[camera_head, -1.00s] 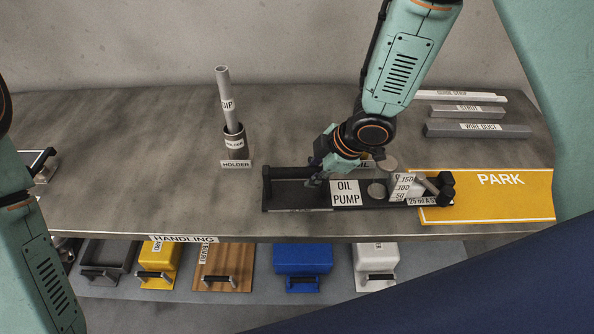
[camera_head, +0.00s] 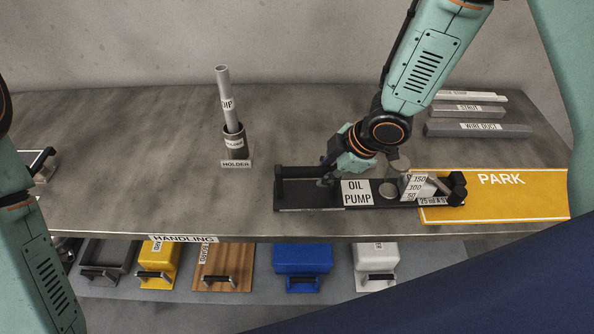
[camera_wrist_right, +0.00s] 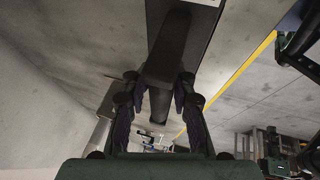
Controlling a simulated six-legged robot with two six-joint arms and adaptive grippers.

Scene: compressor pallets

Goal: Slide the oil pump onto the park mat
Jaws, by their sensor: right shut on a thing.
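The oil pump (camera_head: 357,194) is a long black base with a white label, round grey parts, a marked cup and black end pieces. It lies on the bench, its right end over the left edge of the yellow park mat (camera_head: 520,197). Most of the pump is left of the mat. My right gripper (camera_head: 326,178) is at the pump's left part. In the right wrist view its fingers (camera_wrist_right: 162,98) close around a black bar of the pump; the exact contact is partly hidden. My left arm shows at the left edge, but its gripper is out of view.
A grey dip tube stands in a holder (camera_head: 236,150) left of the pump. The wire duct (camera_head: 480,131) and strut (camera_head: 468,111) lie behind the mat. The bench's front edge runs close in front of the pump. Handled containers, such as a blue one (camera_head: 302,260), sit below.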

